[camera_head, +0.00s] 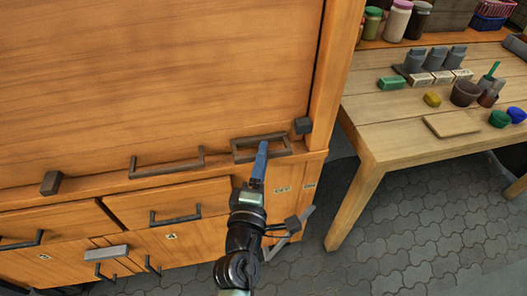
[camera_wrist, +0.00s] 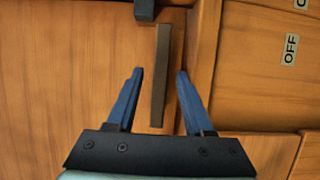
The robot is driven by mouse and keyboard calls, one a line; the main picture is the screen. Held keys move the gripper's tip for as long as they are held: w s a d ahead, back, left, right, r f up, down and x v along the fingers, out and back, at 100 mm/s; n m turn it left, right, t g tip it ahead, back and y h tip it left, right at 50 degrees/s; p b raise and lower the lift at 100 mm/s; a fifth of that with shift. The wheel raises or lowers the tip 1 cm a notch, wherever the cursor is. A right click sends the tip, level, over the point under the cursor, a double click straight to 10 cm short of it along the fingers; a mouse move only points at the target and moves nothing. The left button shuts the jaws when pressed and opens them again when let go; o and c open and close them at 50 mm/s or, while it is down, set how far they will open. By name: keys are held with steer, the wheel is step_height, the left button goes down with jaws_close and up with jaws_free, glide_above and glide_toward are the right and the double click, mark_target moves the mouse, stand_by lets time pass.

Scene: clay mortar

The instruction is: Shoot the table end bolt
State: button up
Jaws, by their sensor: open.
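A wooden cabinet (camera_head: 150,80) has a dark bar handle (camera_head: 262,148) on its ledge at the right end, nearest the work table. This looks like the table end bolt, but I cannot be sure. A dark block (camera_head: 303,125) sits just right of it. My gripper (camera_head: 262,146) has blue fingers and reaches over this bar from the front. In the wrist view my gripper (camera_wrist: 160,72) is open, with the dark bar (camera_wrist: 160,75) between its fingers, apart from both. A dark block (camera_wrist: 144,10) shows beyond the bar's far end.
A second bar handle (camera_head: 166,162) and block (camera_head: 50,183) lie left along the ledge. Drawers with handles (camera_head: 175,216) are below. An OFF label (camera_wrist: 290,49) is right of the bar. A grey lever (camera_head: 293,235) sticks out near my arm. The work table (camera_head: 400,130) stands right, across paved floor.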

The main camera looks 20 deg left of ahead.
steer(key=shift+x, duration=0.8)
jaws_close()
stand_by(1.0)
